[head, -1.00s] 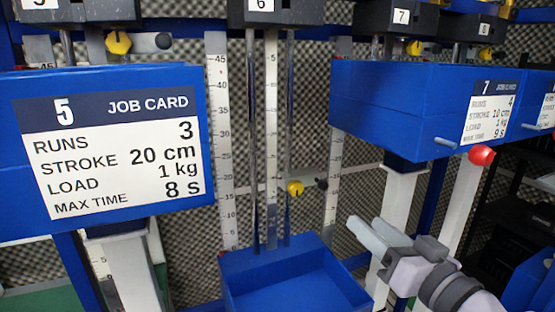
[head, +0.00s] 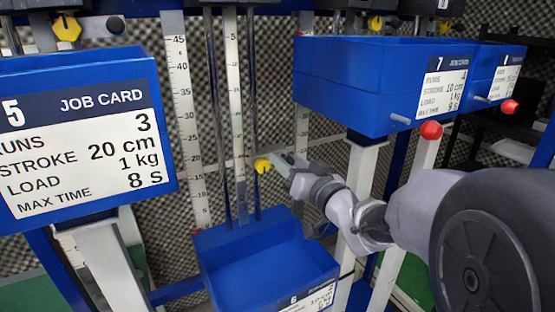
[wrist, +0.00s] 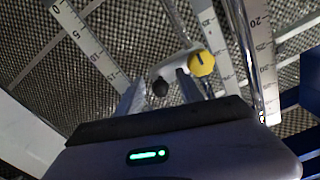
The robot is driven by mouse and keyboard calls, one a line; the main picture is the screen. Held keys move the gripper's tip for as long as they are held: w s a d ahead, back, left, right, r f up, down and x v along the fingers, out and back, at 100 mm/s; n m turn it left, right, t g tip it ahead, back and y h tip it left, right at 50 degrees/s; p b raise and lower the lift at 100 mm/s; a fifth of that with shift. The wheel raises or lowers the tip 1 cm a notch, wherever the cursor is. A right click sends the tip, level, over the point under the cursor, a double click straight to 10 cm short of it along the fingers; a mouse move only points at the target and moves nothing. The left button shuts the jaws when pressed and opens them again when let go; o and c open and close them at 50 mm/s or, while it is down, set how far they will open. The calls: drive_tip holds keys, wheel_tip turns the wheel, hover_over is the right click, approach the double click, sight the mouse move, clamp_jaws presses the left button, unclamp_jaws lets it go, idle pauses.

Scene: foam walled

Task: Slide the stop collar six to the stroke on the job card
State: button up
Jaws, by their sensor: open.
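Stop collar six shows by its yellow knob (head: 262,165) on the rod of the middle station in the head view. The collar's exact scale reading cannot be told.
A blue tray (head: 207,255) lies under station six. Job card five (head: 85,145) reads stroke 20 cm. Blue box seven (head: 335,85), its card (head: 444,88) and a red ball-ended lever (head: 431,130) stand right, above my arm. White rulers (head: 184,110) stand behind.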

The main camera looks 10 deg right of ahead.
clamp_jaws()
idle(1.4)
